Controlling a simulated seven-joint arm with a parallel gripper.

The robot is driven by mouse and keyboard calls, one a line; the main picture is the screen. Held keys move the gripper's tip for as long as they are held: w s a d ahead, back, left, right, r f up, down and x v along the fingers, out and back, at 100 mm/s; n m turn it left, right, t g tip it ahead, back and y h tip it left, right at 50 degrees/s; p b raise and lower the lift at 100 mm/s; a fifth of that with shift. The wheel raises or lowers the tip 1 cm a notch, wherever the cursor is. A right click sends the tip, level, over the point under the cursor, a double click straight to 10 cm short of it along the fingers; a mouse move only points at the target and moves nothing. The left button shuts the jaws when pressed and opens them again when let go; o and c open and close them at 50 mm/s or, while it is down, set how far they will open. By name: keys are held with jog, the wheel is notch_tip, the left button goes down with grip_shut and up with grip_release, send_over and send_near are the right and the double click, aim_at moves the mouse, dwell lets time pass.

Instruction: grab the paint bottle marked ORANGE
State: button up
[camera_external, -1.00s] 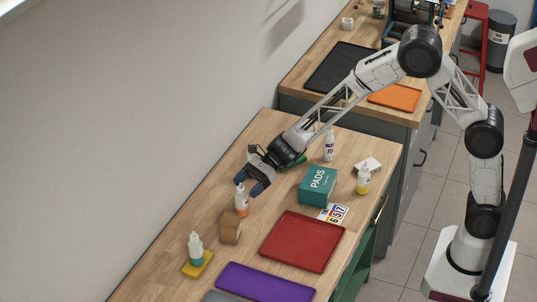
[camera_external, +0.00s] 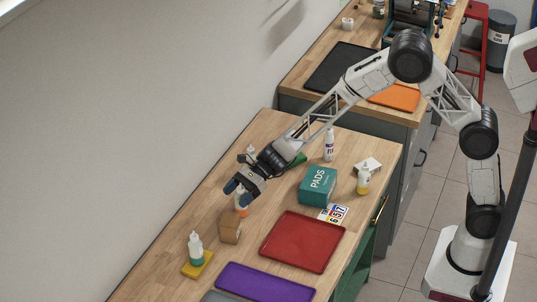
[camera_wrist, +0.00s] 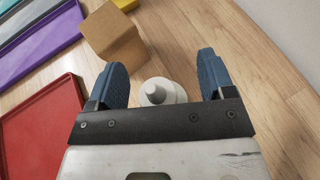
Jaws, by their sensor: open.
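A white bottle with an orange lower part (camera_external: 242,211) stands upright on the near wooden bench, partly hidden by my gripper. Its marking cannot be read. My gripper (camera_external: 237,192) is open at this bottle. In the wrist view, the bottle's white nozzle and shoulder (camera_wrist: 157,92) show between the two blue fingertips of my gripper (camera_wrist: 162,80), nearer the left finger, with visible gaps on both sides. Other squeeze bottles show a teal band (camera_external: 196,256) and a yellow band (camera_external: 363,183).
A brown box (camera_external: 230,228) stands close beside the orange-banded bottle. A red tray (camera_external: 302,241), a purple tray (camera_external: 265,283), a teal PADS box (camera_external: 317,186) and a white bottle (camera_external: 329,146) share the bench. The teal-banded bottle stands on a yellow block (camera_external: 198,265).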

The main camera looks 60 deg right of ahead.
aim_at(237, 196)
jog(key=c, duration=1)
jog(key=shift+c, duration=0.2)
jog(key=shift+r, duration=0.3)
grip_shut()
jog(key=shift+r, duration=0.35)
notch_tip(237, 196, up, 2)
jog(key=shift+r, duration=0.1)
jog(key=s+d, duration=0.2)
jog(key=s, duration=0.5)
jog(key=s+d+r, duration=0.1)
jog(key=s+d, duration=0.2)
jog(key=s, duration=0.5)
jog(key=shift+r, duration=0.25)
jog(key=shift+s, duration=0.1)
